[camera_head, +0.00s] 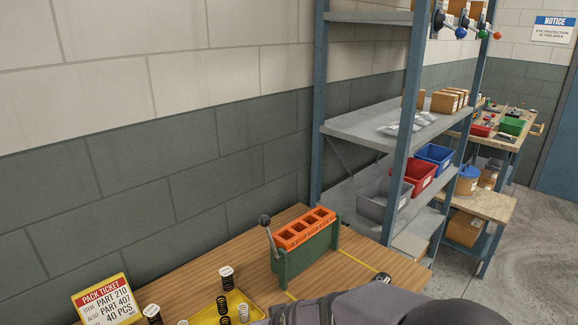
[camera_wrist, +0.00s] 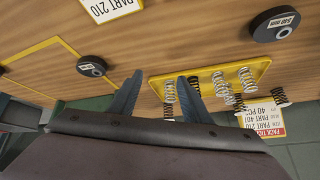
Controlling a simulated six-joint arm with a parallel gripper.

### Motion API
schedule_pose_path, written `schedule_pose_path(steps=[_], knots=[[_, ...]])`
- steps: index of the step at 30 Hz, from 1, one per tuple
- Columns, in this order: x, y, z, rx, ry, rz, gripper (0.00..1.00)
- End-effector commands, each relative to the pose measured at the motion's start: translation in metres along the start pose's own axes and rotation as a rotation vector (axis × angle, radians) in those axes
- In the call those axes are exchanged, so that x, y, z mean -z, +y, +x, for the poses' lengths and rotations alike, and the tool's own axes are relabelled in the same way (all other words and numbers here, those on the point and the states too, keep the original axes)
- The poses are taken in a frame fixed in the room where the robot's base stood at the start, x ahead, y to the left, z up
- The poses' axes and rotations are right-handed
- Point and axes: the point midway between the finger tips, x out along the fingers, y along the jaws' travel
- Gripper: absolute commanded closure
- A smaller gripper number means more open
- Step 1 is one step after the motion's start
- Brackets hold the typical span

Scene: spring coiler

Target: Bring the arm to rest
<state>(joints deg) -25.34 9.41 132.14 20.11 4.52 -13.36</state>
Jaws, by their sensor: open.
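My gripper (camera_wrist: 161,78) is open in the wrist view. Its two blue-grey fingers stand apart with nothing between them, over the wooden bench top (camera_wrist: 165,28). A yellow tray (camera_wrist: 262,66) with several silver and dark springs lies just right of the fingers in that view. In the head view my grey arm (camera_head: 365,302) crosses the bottom edge, low over the bench, just right of the tray (camera_head: 207,312). The finger ends cannot be made out there.
An orange-topped green fixture (camera_head: 305,232) with a lever stands on the bench. A pack ticket (camera_head: 103,301) stands at the left. Black discs (camera_wrist: 277,24) lie on the bench. A blue-framed shelf rack (camera_head: 400,130) with bins rises behind it at right.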

Motion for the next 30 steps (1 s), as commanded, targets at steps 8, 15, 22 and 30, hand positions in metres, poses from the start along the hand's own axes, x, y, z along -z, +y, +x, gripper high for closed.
schedule_pose_path(steps=[8,15,22,30], knots=[[-0.121,0.095,-0.082,-0.117,-0.369,0.203,0.56],[-0.180,0.118,-0.126,-0.180,-0.539,0.304,0.56],[-0.192,0.121,-0.134,-0.193,-0.572,0.322,0.56],[-0.191,0.121,-0.133,-0.191,-0.571,0.320,0.56]])
